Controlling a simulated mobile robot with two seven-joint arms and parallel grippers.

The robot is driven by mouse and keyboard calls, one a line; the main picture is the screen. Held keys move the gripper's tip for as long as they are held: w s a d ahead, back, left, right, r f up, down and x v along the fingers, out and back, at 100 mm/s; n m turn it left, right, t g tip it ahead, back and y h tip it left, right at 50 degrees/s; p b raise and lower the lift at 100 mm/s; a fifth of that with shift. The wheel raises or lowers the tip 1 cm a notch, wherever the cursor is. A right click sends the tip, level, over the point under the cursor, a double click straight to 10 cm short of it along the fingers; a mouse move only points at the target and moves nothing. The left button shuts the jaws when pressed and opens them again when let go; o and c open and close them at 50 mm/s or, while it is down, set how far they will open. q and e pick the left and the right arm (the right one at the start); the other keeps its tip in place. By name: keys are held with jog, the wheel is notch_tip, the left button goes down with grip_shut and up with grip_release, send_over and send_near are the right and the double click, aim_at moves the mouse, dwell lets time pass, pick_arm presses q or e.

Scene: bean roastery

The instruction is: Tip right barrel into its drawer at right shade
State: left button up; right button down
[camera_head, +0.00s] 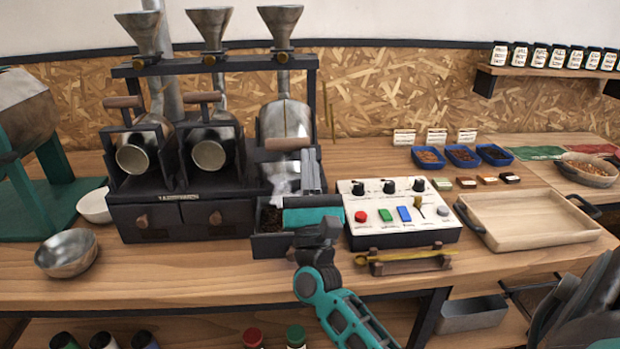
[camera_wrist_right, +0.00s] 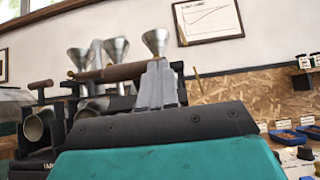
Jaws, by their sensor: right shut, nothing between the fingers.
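The right barrel (camera_head: 285,118) hangs in the right bay of the roaster, its wooden handle (camera_head: 287,144) lower and further forward than the other two handles. Its mouth is hidden. Below it the right drawer (camera_head: 266,246) is pulled out, with dark beans inside and a pale wisp above. My right gripper (camera_head: 311,172) points up just right of the handle, shut and empty, its teal body over the drawer's right part. In the wrist view its fingers (camera_wrist_right: 157,86) stand beside the handle's right end (camera_wrist_right: 112,72); I cannot tell whether they touch. My left gripper is not in view.
The left barrel (camera_head: 133,158) and middle barrel (camera_head: 209,155) face forward above closed drawers. A control panel (camera_head: 360,236) stands right of the open drawer, with a brass tool (camera_head: 405,257) on a rest in front. A wooden tray (camera_head: 525,231) lies further right. Two bowls stand left.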

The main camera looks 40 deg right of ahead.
aim_at(303, 117)
jog(key=b+x, duration=0.1)
jog(key=x, duration=0.8)
jog(key=shift+w+d+f+b, duration=0.1)
jog(key=shift+w+d+b, duration=0.2)
jog(key=shift+b, duration=0.1)
jog(key=shift+g+y, duration=0.4)
jog(key=shift+g, duration=0.2)
jog(key=w+d, duration=0.1)
jog(key=w+r, duration=0.1)
jog(key=w, duration=0.1)
jog(key=w+d+r, duration=0.1)
jog(key=shift+w+d, duration=0.25)
jog(key=shift+d, duration=0.05)
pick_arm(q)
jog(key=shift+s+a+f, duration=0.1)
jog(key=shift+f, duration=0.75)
pick_arm(e)
jog(key=shift+w+d, duration=0.5)
jog(key=shift+w, duration=0.3)
